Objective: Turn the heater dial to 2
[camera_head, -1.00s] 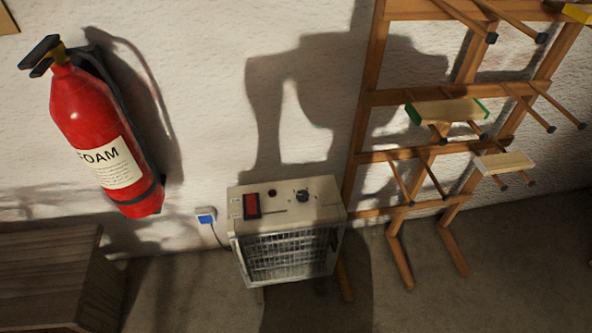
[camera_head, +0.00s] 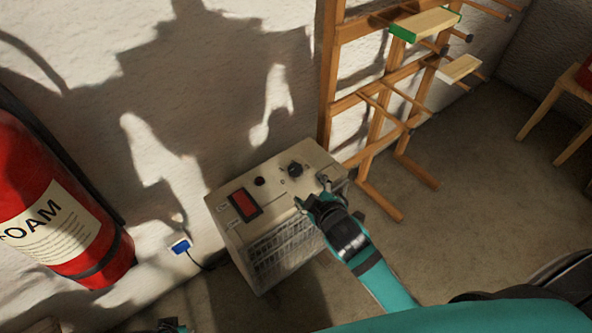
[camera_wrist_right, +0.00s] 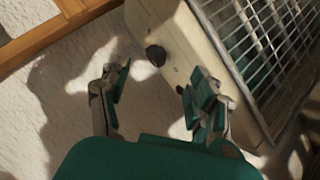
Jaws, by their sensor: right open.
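The heater (camera_head: 232,232) is a beige box with a wire grille, standing by the wall; it also shows in the right wrist view (camera_wrist_right: 182,25). Its dark round dial (camera_head: 295,170) is on the top panel, near a small dark red knob or lamp (camera_head: 260,181) and a red switch (camera_head: 244,204). The dial's numbers and setting are too small to read. My right gripper (camera_head: 313,193) is open and empty, just in front of the dial. In the right wrist view the dial (camera_wrist_right: 155,55) lies beyond and between the fingertips, apart from them. A bit of my left gripper (camera_head: 171,326) shows at the bottom edge.
A red fire extinguisher (camera_head: 50,205) hangs on the wall at left. A blue-faced plug (camera_head: 181,246) is low on the wall. A wooden rack (camera_head: 330,75) with pegs and laths stands right behind the heater. A wooden stool (camera_head: 545,112) is far right; floor between is clear.

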